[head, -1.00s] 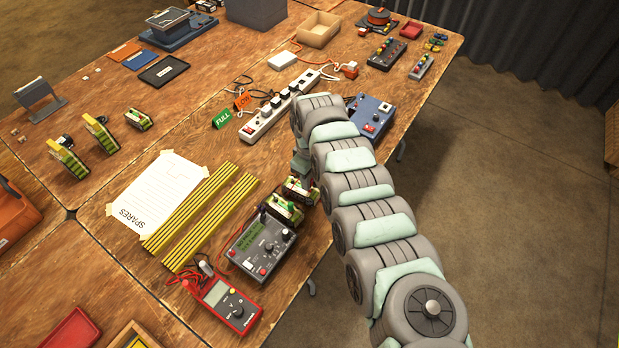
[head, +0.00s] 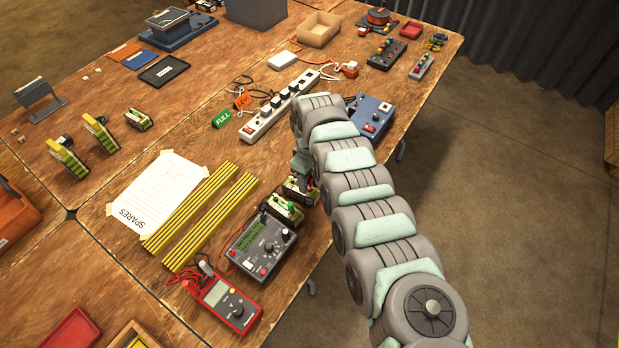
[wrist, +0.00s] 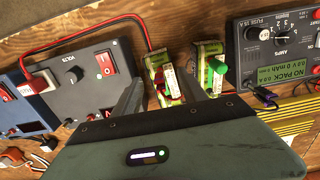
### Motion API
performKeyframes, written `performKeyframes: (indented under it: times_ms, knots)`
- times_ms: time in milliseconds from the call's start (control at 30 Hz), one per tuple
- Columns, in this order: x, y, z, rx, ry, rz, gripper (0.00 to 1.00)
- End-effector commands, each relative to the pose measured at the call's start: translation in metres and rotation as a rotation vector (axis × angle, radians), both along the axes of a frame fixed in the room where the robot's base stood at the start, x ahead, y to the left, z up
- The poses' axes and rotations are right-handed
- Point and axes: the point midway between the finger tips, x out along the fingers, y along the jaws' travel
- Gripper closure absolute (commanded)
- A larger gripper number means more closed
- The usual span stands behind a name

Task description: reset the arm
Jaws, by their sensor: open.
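My gripper (wrist: 168,88) is open in the wrist view, with its two fingers spread over the near battery packs. A green and cream battery pack with a red plug (wrist: 160,72) lies between the fingers, and I cannot tell whether they touch it. A second pack with a green knob (wrist: 209,55) lies just right of it, close to the right finger. In the head view my gripper (head: 303,163) is partly hidden by my arm, low over the packs (head: 284,206) at the table's edge.
A grey meter box (head: 258,247) and a red multimeter (head: 227,302) stand near the packs. Yellow-black strips (head: 200,220) and a SPARES sheet (head: 155,195) lie left. A power strip (head: 275,108) and a blue supply box (head: 370,117) stand behind. Open floor lies right.

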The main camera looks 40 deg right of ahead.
Motion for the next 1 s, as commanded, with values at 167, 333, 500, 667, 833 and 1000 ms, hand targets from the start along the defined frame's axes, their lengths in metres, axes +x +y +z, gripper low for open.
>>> performKeyframes:
  times_ms: [167, 333, 500, 667, 833, 1000]
  knots:
    - [0.0, 0.0, 0.008, 0.0, 0.0, 0.0, 0.5]
    - [0.0, 0.0, 0.02, 0.0, 0.0, 0.0, 0.5]
    - [0.0, 0.0, 0.032, 0.0, -0.001, 0.0, 0.5]
    - [0.0, 0.0, 0.043, 0.0, -0.001, 0.0, 0.5]
    - [0.0, 0.0, 0.055, 0.0, -0.001, 0.0, 0.5]
    - [0.0, 0.0, 0.067, -0.001, -0.001, 0.0, 0.5]
